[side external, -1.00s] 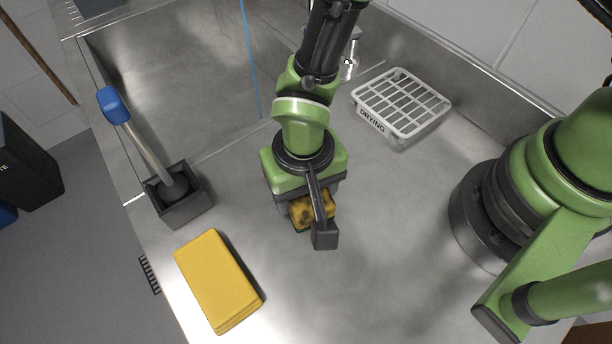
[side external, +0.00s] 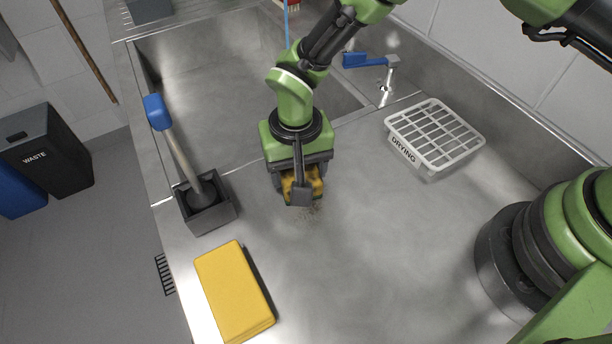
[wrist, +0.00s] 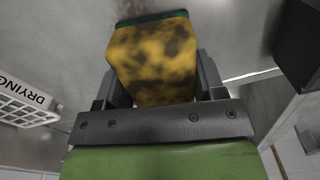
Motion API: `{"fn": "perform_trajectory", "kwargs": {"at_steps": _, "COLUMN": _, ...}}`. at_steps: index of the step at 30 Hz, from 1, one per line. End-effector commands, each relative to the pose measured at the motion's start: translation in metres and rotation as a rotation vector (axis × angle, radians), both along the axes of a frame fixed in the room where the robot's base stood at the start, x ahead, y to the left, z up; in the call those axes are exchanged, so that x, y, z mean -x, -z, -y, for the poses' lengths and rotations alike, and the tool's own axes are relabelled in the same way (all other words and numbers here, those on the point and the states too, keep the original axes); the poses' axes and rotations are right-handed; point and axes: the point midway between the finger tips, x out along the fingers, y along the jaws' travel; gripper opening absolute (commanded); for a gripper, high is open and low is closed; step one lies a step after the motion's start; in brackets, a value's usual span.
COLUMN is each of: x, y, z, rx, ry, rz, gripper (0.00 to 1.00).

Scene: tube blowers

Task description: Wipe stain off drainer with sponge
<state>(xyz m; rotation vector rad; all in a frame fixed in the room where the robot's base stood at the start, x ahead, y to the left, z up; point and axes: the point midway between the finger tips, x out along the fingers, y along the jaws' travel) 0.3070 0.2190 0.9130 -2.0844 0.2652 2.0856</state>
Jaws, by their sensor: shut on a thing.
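My gripper (side external: 301,186) is shut on a yellow sponge (side external: 314,182) with dark smudges. The wrist view shows the sponge (wrist: 152,58) between the two fingers, with a green layer along its far end.
A yellow folded cloth (side external: 233,290) lies at the front left. A plunger stands in a dark square holder (side external: 207,208) at the left. A white drying rack (side external: 435,135) sits at the back right. The sink basin (side external: 220,75) opens behind. The drainer's middle right is clear.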

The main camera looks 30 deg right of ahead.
Motion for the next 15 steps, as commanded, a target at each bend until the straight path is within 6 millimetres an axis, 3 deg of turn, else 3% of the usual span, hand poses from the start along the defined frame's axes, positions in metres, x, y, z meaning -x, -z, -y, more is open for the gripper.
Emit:
{"fn": "perform_trajectory", "kwargs": {"at_steps": 4, "x": -0.011, "y": 0.0, "z": 0.001, "rx": 0.001, "ry": 0.0, "rz": 0.0, "gripper": 0.37}}
{"fn": "perform_trajectory", "kwargs": {"at_steps": 15, "x": 0.026, "y": 0.0, "z": 0.0, "rx": 0.002, "ry": -0.002, "rz": -0.003, "gripper": 0.37}}
